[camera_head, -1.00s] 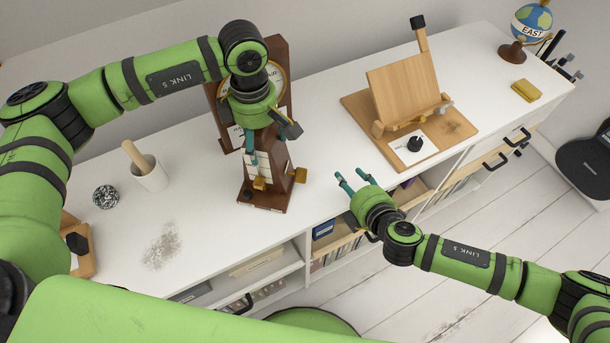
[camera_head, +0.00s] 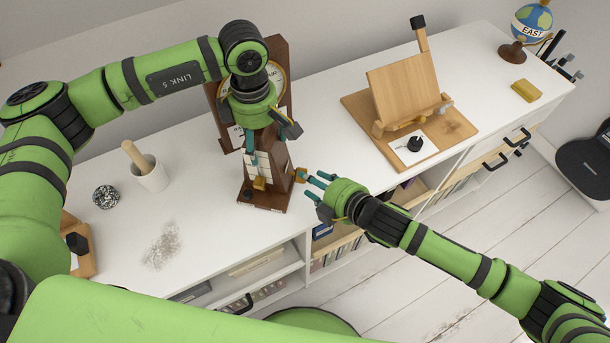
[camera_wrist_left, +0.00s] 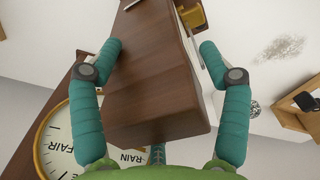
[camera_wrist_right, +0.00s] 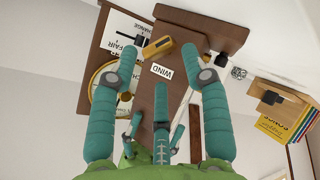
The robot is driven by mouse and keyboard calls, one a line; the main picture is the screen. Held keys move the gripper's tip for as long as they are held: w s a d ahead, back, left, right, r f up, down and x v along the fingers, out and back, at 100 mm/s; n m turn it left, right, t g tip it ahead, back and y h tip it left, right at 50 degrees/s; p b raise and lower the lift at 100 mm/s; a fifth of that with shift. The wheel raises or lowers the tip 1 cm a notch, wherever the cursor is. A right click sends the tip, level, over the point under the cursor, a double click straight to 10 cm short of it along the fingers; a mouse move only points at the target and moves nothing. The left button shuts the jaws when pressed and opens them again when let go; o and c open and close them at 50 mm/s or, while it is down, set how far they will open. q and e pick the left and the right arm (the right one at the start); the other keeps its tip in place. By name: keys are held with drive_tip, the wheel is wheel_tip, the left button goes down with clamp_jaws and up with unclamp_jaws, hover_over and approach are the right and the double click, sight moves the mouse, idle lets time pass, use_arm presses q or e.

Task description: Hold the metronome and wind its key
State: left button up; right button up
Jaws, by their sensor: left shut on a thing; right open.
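The metronome (camera_head: 268,195), a dark brown wooden pyramid with a pale front, stands upright on the white desk. My left gripper (camera_head: 266,139) comes from above, its fingers shut on the metronome's upper body; the left wrist view shows the dark wood (camera_wrist_left: 155,75) between them. The brass key (camera_head: 300,174) sticks out of the metronome's right side. It also shows in the right wrist view (camera_wrist_right: 158,47), near a "WIND" label (camera_wrist_right: 162,71). My right gripper (camera_head: 316,187) is open and empty just right of the key, its fingers pointing at it, apart from it.
A barometer board (camera_head: 281,55) stands behind the metronome. A wooden easel stand (camera_head: 402,85) is to the right. A mortar with pestle (camera_head: 150,175) and a speckled ball (camera_head: 106,196) are to the left. The desk's front edge runs beneath my right gripper.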

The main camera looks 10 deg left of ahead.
sight(296, 175)
drive_tip(key=shift+x, duration=2)
drive_tip(key=shift+c, duration=0.4)
drive_tip(key=c, duration=0.8)
drive_tip(key=shift+w+r, duration=0.15)
drive_tip(key=shift+r, duration=0.05)
drive_tip(key=shift+c, duration=0.3)
drive_tip(key=shift+m+g, duration=0.7)
drive_tip(key=shift+g, duration=0.4)
drive_tip(key=o, duration=0.9)
drive_tip(key=shift+o, duration=0.2)
